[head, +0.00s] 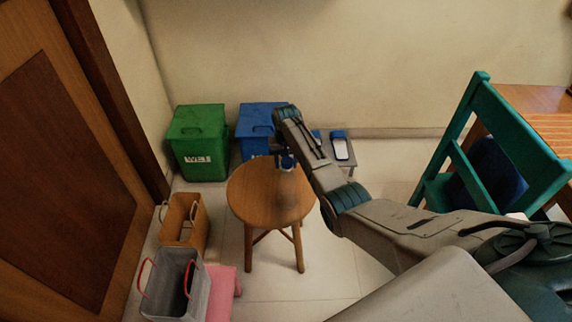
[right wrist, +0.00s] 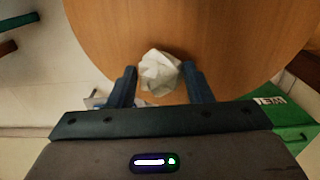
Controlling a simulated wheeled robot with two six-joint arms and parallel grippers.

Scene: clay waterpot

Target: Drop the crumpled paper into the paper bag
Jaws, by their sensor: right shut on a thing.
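The crumpled paper (right wrist: 160,72) is a white wad between the two fingers of my right gripper (right wrist: 159,75) in the right wrist view. The gripper is shut on it, over the round wooden stool top (right wrist: 190,25). I cannot tell whether the paper still touches the wood. In the head view my right gripper (head: 286,161) is at the far edge of the stool (head: 262,200), and the paper is not clearly visible there. The brown paper bag (head: 184,221) with light handles stands open on the floor, left of the stool. My left gripper is not in view.
A grey bag (head: 170,287) with red handles stands in front of the brown bag, beside a pink stool (head: 222,290). A green bin (head: 198,142) and a blue bin (head: 258,122) stand at the wall. A teal chair (head: 458,160) is at the right.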

